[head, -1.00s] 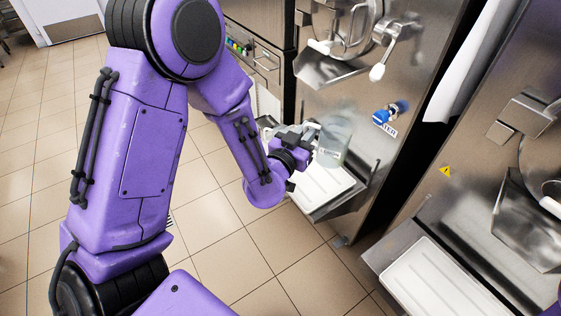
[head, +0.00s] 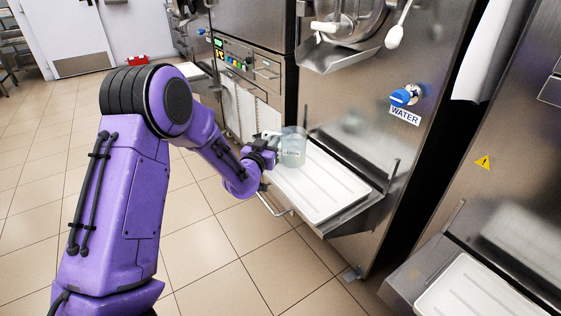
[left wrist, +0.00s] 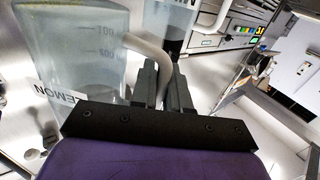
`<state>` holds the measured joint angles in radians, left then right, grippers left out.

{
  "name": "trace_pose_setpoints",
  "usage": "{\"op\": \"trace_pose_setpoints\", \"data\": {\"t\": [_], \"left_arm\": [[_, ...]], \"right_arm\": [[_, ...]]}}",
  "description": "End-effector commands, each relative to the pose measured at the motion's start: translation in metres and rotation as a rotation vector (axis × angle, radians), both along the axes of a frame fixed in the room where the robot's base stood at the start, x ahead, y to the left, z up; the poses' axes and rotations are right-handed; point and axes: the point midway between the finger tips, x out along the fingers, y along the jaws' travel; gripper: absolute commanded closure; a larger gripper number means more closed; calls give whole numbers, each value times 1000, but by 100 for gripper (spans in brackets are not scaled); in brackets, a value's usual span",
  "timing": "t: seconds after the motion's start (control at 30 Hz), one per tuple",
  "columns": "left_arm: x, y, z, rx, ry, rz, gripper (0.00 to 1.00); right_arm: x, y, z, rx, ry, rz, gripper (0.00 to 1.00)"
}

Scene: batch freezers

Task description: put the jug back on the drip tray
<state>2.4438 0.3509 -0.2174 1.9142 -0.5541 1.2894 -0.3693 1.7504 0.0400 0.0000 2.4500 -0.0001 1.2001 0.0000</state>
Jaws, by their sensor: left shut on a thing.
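The jug (head: 292,148) is clear, with pale, cloudy contents. It looks upright at the far left end of the white drip tray (head: 328,198) under the freezer spout. I cannot tell whether its base touches the tray. My left gripper (head: 272,148) is at the jug's left side. In the left wrist view the jug (left wrist: 75,40) shows measuring marks and a LEMON label. There the fingers of my left gripper (left wrist: 165,85) are shut on the jug's pale handle. My right gripper is in neither view.
A blue WATER tap (head: 403,97) is on the freezer front above the tray. Another white tray (head: 480,290) is at the lower right. Most of the drip tray is bare.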

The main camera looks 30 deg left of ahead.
Motion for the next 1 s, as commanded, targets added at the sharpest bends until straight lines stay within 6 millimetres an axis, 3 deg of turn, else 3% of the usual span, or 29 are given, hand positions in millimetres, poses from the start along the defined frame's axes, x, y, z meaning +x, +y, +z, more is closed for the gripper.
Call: {"op": "trace_pose_setpoints", "data": {"t": [0.03,0.2,0.33,0.5,0.87,0.9,0.93,1.0], "left_arm": [[9,0,-16,1,2,1,100],[26,-2,-32,1,-2,0,100],[32,-2,-41,1,-1,0,100],[33,-2,-70,0,2,1,100],[33,-3,-76,1,-1,0,100],[33,-3,-74,1,-1,0,72],[33,-2,-74,1,-1,0,62],[33,-2,-74,1,0,0,59]], "right_arm": [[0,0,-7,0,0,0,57],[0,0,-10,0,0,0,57],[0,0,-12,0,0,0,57],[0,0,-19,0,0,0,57],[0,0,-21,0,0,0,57],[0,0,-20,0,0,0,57],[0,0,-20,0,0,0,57],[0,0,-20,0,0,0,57]]}}
